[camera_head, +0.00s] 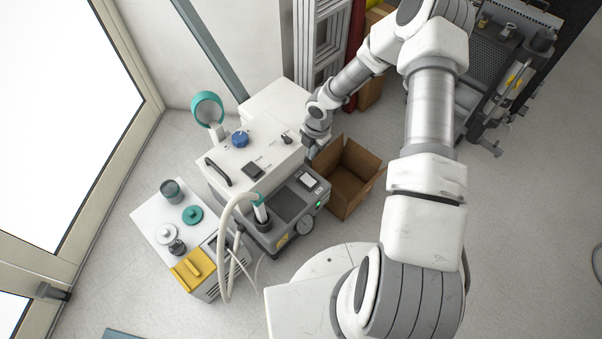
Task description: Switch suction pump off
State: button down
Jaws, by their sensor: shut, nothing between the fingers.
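A white-topped unit (237,160) with a blue knob (240,139), a black handle (217,172) and small dark parts on top stands left of centre. At its front is a dark grey unit (290,205) with a white panel (308,181), a lit green light (319,204) and a round gauge (305,226). A pale hose (226,225) and a white handpiece (260,211) are at its left. Which part is the suction pump's switch is too small to tell. My gripper (309,150) is shut and empty beside the white top's right edge; whether it touches is unclear.
An open cardboard box (345,178) stands right of the units, close to my gripper. A lower cabinet (196,240) with a yellow part and jars is at left. A dark equipment rack (500,75) is at upper right. Floor at right is clear.

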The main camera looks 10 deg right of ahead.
aim_at(305, 177)
jog(key=f+b, duration=0.1)
jog(key=f, duration=0.3)
jog(key=w+f+b, duration=0.1)
jog(key=f+b, duration=0.1)
jog(key=f, duration=0.3)
jog(key=a+f+b, duration=0.1)
jog(key=f, duration=0.4)
jog(key=shift+w, duration=0.15)
